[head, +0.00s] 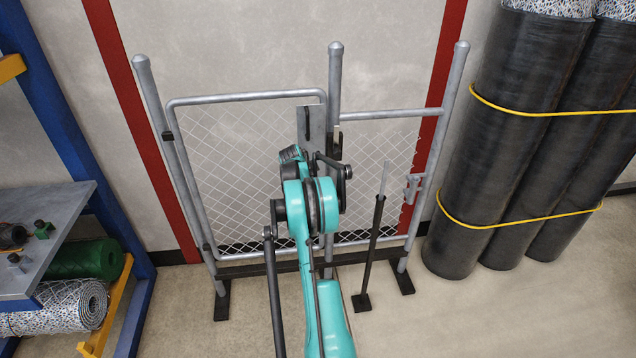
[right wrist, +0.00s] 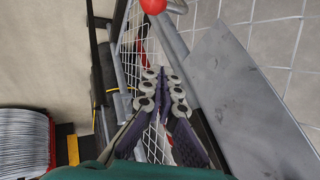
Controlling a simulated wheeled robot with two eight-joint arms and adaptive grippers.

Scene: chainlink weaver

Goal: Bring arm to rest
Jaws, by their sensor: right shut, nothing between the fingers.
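My teal right arm reaches up the middle of the head view, in front of a chain-link fence panel (head: 245,150) in a grey pipe frame. In that view the arm's own links hide the gripper, so I cannot make out its fingers there. In the right wrist view my right gripper (right wrist: 161,74) has its fingers together and holds nothing. White mesh (right wrist: 138,35) and grey pipes show beyond the fingertips. A flat grey metal plate (right wrist: 250,105) stands close to the right of the fingers; I cannot tell whether they touch. My left gripper is not in view.
A black stand (head: 373,245) with a thin rod is right of the arm. Dark rolls (head: 510,130) with yellow straps stand at the right. A shelf (head: 60,225) with rolls below is at the left. A red ball (right wrist: 152,5) tops the wrist view. Floor at front right is clear.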

